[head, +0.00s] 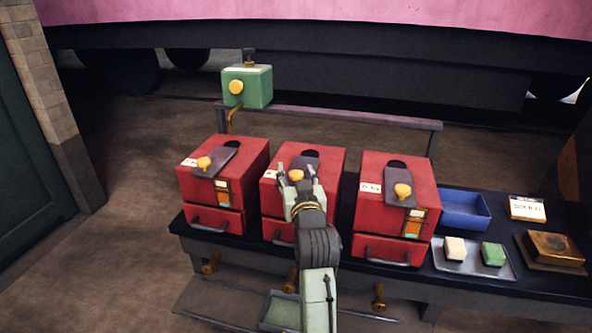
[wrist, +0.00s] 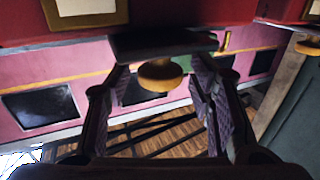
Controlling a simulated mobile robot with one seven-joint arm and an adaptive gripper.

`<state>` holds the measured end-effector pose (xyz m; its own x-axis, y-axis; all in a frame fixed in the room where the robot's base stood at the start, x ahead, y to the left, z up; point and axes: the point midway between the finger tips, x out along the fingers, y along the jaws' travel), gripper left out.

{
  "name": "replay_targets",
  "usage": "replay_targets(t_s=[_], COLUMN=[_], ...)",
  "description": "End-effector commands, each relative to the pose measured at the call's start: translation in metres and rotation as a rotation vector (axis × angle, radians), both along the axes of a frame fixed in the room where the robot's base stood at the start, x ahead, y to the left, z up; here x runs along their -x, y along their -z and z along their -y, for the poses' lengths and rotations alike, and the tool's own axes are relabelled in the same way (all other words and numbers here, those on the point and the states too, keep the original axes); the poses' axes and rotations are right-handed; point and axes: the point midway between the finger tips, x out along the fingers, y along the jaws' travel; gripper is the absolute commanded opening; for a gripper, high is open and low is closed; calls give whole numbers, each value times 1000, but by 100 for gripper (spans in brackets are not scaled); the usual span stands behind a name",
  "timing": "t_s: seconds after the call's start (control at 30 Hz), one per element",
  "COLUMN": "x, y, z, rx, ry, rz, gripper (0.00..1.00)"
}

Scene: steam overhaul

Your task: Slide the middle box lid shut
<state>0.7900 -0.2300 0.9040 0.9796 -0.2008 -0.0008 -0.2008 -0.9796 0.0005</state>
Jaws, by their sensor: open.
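The middle box (head: 323,178) is red and stands between two like it on a dark bench. Its dark grey lid (head: 305,163) lies on the sloping top, and a dark round opening shows beyond the lid's far edge. The lid has a yellow knob (head: 297,175). My gripper (head: 297,169) is at this lid, with one finger on each side of the knob. In the wrist view the open fingers flank the knob (wrist: 160,75), with gaps at both sides, and the dark lid (wrist: 165,44) is beyond it. My gripper hides part of the box front.
The left red box (head: 250,170) and right red box (head: 415,215) stand close on either side. A blue tray (head: 465,222), a tray with two small blocks (head: 474,272) and a brass block (head: 556,246) are at the right. A green box (head: 258,85) stands behind.

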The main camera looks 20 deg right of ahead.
Motion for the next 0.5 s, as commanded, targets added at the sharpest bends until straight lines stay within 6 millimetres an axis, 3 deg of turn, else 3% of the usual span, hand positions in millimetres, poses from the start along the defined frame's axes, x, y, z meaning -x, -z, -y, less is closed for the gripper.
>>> replay_targets(t_s=[0.33, 0.5], x=[-5, -5], y=[0, 0], z=[1, 1], rx=[-1, -1], ry=[-1, -1], rz=[1, 1], gripper=[49, 38])
